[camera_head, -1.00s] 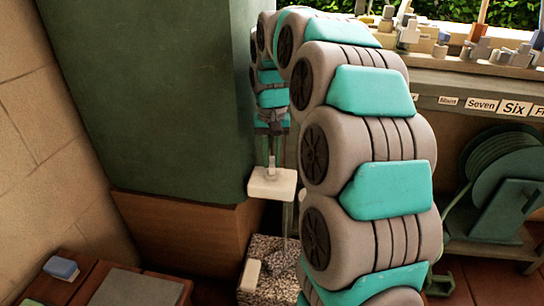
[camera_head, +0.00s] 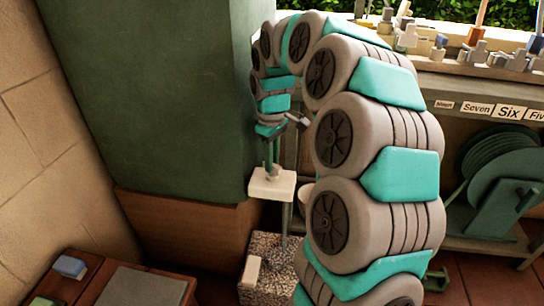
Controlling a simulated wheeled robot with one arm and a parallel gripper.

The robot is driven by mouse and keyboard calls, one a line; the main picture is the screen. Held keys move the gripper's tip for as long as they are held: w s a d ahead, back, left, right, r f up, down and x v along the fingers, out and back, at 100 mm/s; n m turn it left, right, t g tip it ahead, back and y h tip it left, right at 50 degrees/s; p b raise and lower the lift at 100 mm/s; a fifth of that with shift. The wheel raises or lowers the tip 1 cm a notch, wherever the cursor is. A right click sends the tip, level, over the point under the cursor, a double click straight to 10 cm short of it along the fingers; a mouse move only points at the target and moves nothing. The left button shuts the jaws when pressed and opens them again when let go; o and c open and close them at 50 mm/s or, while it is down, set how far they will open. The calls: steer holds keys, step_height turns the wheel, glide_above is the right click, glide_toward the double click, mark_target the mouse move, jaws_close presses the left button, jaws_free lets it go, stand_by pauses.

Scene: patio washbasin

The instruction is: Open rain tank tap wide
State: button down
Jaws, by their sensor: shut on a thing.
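The dark green rain tank (camera_head: 140,90) stands at the left on a brown wooden base. A cream block (camera_head: 272,187) juts out at its lower right corner, with a small grey tap part (camera_head: 272,174) on top. My gripper (camera_head: 272,168) points down at this part from above and is shut on it. The fingers are small and dark here, so the exact grip and the tap's angle are hard to tell. Below the block, a thin pale vertical streak (camera_head: 286,215) runs down toward a speckled stone block (camera_head: 270,255); I cannot tell whether it is water.
My arm fills the middle right. A shelf edge with word labels (camera_head: 508,112) and several small blocks is at the upper right. A green hose reel (camera_head: 500,190) stands below it. A wooden bench with a blue block (camera_head: 70,267) and a grey slab (camera_head: 138,290) is at the lower left.

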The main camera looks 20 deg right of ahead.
steer(key=n+p, duration=0.2)
steer(key=n, duration=0.2)
steer(key=shift+n, duration=0.4)
stand_by(0.4)
steer(key=c, duration=0.8)
jaws_free()
steer(key=shift+r, duration=0.1)
step_height(320, 180, up, 8)
steer(key=shift+f, duration=0.2)
steer(key=shift+s, duration=0.1)
